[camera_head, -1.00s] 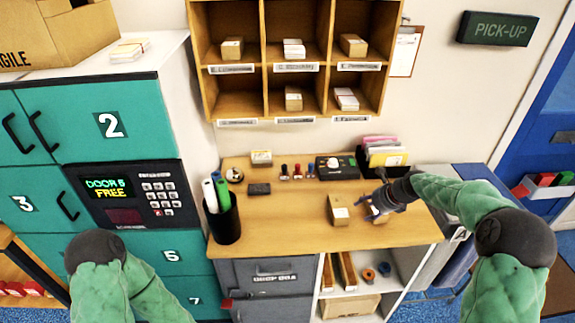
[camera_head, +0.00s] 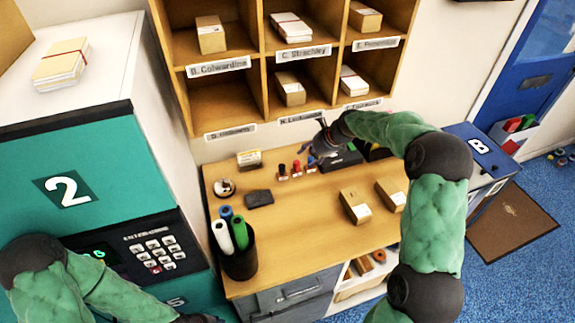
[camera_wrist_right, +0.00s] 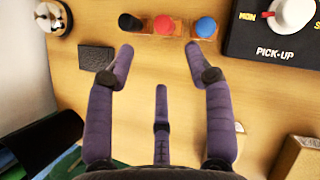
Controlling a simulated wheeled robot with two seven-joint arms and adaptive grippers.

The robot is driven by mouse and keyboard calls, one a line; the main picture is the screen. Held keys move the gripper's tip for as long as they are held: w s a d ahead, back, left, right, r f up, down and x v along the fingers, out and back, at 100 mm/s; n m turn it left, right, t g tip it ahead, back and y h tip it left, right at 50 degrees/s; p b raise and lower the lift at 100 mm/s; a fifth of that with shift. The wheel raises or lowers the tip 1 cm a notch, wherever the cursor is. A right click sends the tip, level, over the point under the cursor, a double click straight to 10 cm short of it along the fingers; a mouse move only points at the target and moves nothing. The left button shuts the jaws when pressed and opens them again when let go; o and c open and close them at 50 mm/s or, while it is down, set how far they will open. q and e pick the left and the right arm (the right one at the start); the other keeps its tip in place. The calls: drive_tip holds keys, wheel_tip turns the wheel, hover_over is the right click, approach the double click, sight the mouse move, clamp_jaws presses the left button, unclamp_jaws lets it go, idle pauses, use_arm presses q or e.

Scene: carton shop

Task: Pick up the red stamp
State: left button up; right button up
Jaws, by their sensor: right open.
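The red stamp (camera_head: 297,168) stands on the wooden counter between a black stamp (camera_head: 282,172) and a blue stamp (camera_head: 311,165). In the right wrist view the red stamp (camera_wrist_right: 163,25) is near the top edge, just beyond the fingertips. In the head view my right gripper (camera_head: 324,146) hangs over the back of the counter, slightly right of the stamps. My left arm shows at the lower left, with its gripper out of the picture.
A dark ink pad (camera_head: 259,198) and a pen cup (camera_head: 240,262) are on the counter's left. A black PICK-UP box (camera_wrist_right: 275,40) stands right of the stamps. Two small cartons (camera_head: 355,207) sit toward the right. Cubbyholes (camera_head: 225,100) rise behind. The counter's middle is clear.

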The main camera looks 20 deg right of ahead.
sight(299, 163)
drive_tip(key=b+x, duration=0.1)
drive_tip(key=x, duration=0.4)
drive_tip(key=shift+f, duration=0.3)
drive_tip(key=shift+w+d+b+x, duration=0.1)
drive_tip(key=shift+b+x, duration=0.25)
drive_tip(key=shift+x, duration=0.85)
drive_tip(key=shift+w+d+b+x, duration=0.15)
drive_tip(key=shift+b+x, duration=0.15)
drive_tip(key=shift+x, duration=0.9)
clamp_jaws()
